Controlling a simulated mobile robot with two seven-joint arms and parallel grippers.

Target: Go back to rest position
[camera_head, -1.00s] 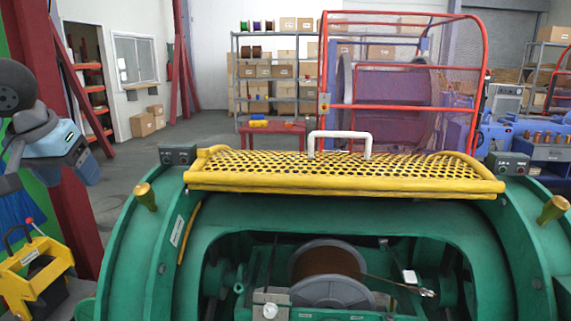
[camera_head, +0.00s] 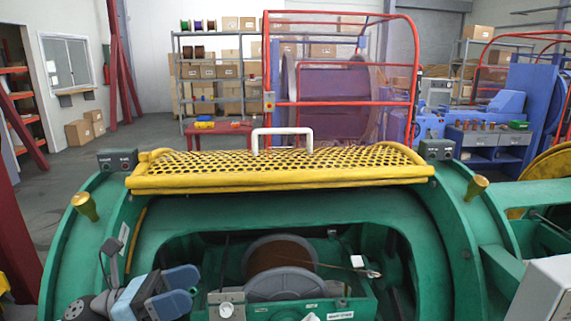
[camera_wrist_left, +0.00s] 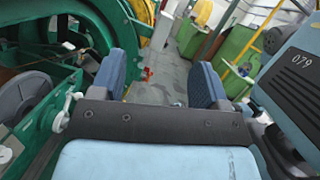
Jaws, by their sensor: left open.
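My left gripper (camera_head: 187,292) is low at the left front of the green machine housing (camera_head: 300,210), left of the reel. Its two blue fingers are apart. In the left wrist view my left gripper (camera_wrist_left: 160,82) is open, with nothing between its fingers and grey floor beyond. My right gripper is in neither view.
A reel with brown winding (camera_head: 280,255) sits in the housing opening. A yellow perforated guard (camera_head: 280,171) with a white handle (camera_head: 282,133) lies on top. A red mesh cage (camera_head: 340,90) stands behind. In the wrist view, green machinery is close at left.

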